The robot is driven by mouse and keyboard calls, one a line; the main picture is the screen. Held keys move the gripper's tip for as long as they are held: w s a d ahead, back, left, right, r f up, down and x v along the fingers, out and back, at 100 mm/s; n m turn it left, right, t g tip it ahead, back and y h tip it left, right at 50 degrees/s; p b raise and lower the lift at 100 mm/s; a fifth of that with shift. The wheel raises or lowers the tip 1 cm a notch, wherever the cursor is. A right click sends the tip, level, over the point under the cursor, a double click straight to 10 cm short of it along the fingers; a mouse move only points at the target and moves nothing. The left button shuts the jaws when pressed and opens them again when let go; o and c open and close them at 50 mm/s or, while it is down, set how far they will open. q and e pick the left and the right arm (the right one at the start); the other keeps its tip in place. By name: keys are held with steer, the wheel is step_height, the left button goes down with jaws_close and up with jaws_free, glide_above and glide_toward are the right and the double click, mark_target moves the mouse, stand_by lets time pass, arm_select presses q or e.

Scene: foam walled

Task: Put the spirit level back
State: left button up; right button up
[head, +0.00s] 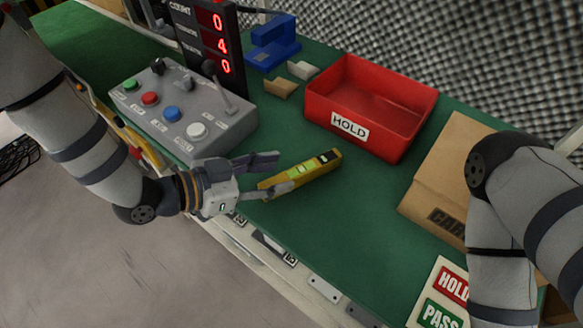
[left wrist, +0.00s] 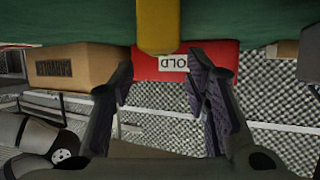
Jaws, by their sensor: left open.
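The yellow spirit level (head: 315,167) lies on the green bench top, in front of the red HOLD bin. In the left wrist view its near end shows as a yellow block (left wrist: 158,27) at the top middle. My left gripper (head: 276,174) is open at the level's near left end. One finger partly covers that end in the head view; I cannot tell whether it touches. In the left wrist view the open fingers (left wrist: 160,78) have nothing between them. My right gripper is out of view.
The red HOLD bin (head: 340,110) looks empty. A grey button box (head: 185,115) and a counter display (head: 208,45) stand left. A blue fixture (head: 272,42) and small blocks (head: 280,88) are behind. A cardboard box (head: 437,175) and HOLD/PASS card (head: 440,295) are right. Green bench is clear around the level.

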arm_select(q)
steer(key=v, duration=0.7)
steer(key=shift+p, duration=0.35)
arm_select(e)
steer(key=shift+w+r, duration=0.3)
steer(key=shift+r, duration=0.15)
arm_select(q)
steer(key=s+a+f+n+g+y+p, duration=0.35)
steer(key=s+f+n+y, duration=0.35)
steer(key=s, duration=0.5)
steer(key=s+a+f+n+g+y+p, duration=0.1)
steer(key=s+a+n+g+y, duration=0.1)
steer(key=s, duration=0.8)
steer(key=s+a+f+n+g+y+p, duration=0.1)
steer(key=s+a+n+g+y+p, duration=0.1)
steer(key=s+a, duration=0.4)
steer(key=s+n+g, duration=0.1)
steer(key=s+g, duration=0.1)
steer(key=s, duration=0.3)
steer(key=shift+s+a, duration=0.2)
steer(key=shift+s, duration=0.1)
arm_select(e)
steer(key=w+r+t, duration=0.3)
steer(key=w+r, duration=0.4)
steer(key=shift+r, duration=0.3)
arm_select(q)
steer(key=shift+w, duration=0.1)
